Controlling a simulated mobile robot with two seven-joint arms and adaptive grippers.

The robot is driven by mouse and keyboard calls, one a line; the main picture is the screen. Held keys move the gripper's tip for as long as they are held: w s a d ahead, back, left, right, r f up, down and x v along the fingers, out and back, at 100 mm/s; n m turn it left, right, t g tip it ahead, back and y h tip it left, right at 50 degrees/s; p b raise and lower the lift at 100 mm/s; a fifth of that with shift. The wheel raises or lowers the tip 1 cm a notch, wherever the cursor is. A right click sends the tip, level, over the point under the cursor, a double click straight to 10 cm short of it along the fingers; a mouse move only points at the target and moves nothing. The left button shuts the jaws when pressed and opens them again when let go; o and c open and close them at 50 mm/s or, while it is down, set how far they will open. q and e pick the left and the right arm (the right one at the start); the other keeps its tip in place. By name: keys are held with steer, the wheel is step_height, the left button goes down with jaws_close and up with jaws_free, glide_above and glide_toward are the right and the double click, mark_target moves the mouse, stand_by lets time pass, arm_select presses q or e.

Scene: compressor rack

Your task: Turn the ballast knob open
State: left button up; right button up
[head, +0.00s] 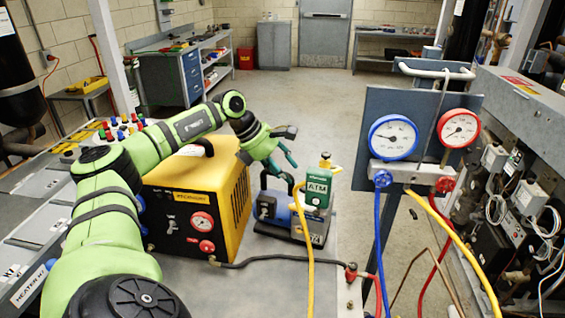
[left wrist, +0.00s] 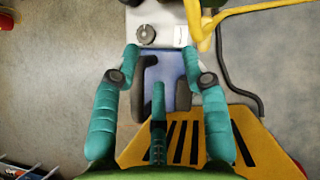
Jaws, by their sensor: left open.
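The blue vacuum pump (head: 284,216) stands on the metal bench top, beside the yellow machine. In the left wrist view, the pump's blue body (left wrist: 166,80) and black handle lie below my open fingers. A round dark knob (left wrist: 146,34) sits on the pump's pale grey end, just beyond my fingertips and left of centre; it looks like the ballast knob. I cannot make the knob out in the head view. My left gripper (head: 284,164) is open and empty above the pump, pointing down, and its teal fingers also show in the left wrist view (left wrist: 160,58). My right gripper is out of view.
The yellow machine (head: 203,197) stands close left of the pump. A gauge manifold (head: 418,172) with blue, yellow and red hoses stands further right. A black hose crosses the bench in front.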

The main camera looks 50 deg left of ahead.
mark_target(302, 197)
arm_select(q)
steer(key=b+x, duration=0.2)
steer(key=x, duration=0.6)
steer(key=shift+f+b, duration=0.1)
steer(key=shift+b, duration=0.25)
steer(key=shift+w, duration=0.2)
steer(key=shift+m+g+h, duration=0.5)
steer(key=shift+m+h, duration=0.1)
steer(key=shift+m, duration=0.9)
steer(key=shift+w+r+p, duration=0.25)
steer(key=shift+w+p, duration=0.05)
steer(key=c, duration=0.9)
jaws_close()
